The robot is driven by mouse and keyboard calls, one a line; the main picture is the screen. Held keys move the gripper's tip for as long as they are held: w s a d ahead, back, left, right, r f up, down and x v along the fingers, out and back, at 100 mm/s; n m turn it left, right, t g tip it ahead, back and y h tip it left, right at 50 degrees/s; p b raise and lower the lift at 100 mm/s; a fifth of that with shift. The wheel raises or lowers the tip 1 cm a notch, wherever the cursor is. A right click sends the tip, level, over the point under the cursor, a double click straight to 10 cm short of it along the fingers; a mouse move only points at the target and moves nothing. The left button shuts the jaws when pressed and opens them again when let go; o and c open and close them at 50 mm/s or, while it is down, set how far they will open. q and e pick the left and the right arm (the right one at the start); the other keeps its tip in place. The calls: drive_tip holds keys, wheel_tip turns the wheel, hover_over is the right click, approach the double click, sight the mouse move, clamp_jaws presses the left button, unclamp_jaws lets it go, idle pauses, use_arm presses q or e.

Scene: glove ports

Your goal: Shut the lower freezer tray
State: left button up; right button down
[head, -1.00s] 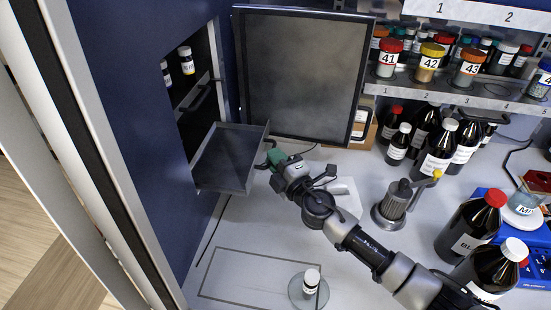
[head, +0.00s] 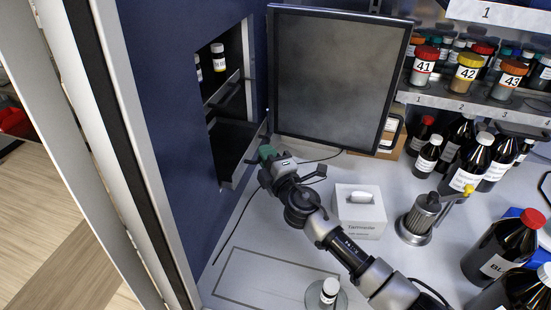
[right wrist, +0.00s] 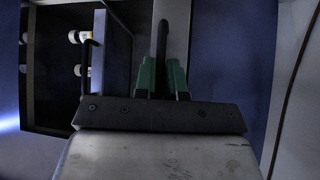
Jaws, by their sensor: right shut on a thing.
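The lower freezer tray (head: 245,163) is a dark tray in the lower part of the opening in the blue wall, at left in the head view. It now sits mostly inside, its front edge near the opening. My right gripper (head: 265,153) is at the tray's front. In the right wrist view its green fingers (right wrist: 162,78) are shut on a dark upright bar, the tray's handle (right wrist: 161,42). The gripper hides part of the tray front, so I cannot tell whether a small gap is left. My left gripper is not in view.
The upper tray (head: 222,88) holds small white-capped vials (head: 218,57). On the bench are a tissue box (head: 359,212), a metal burner-like stand (head: 417,222), a vial on a round dish (head: 329,290) and several brown bottles.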

drive_tip(key=shift+d, duration=0.25)
drive_tip(key=c, duration=1.7)
unclamp_jaws()
drive_tip(key=shift+d, duration=0.1)
drive_tip(key=o, duration=0.3)
drive_tip(key=shift+o, duration=1)
drive_tip(key=v, duration=0.7)
drive_tip(key=shift+s, duration=0.2)
drive_tip(key=shift+f, duration=0.15)
